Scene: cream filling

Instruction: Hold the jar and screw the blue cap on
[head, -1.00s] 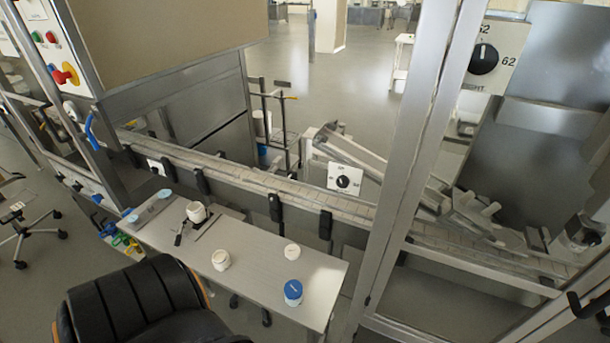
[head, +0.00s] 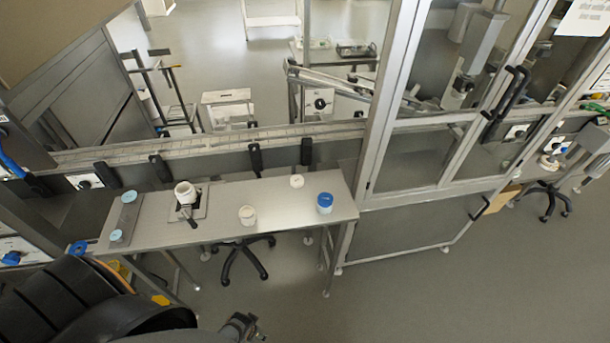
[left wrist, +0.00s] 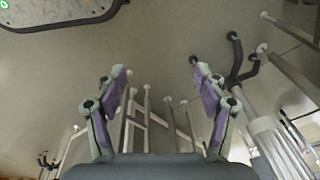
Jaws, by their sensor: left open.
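My left gripper (left wrist: 160,82) is open in the left wrist view, with nothing between its fingers. An open-looking white jar (head: 186,193) sits in a small holder (head: 202,208) at the table's left part. Another white jar (head: 247,215) stands near the front edge, and a small white lid-like piece (head: 297,181) lies at the back right. No gripper is seen near these. My right gripper is not identifiable.
A plate with two light-blue discs (head: 129,197) lies on the table's left end. A conveyor (head: 210,143) runs behind the table. A framed glass enclosure (head: 420,160) stands to the right. The floor in front is partly clear, with a chair base (head: 245,262) under the table.

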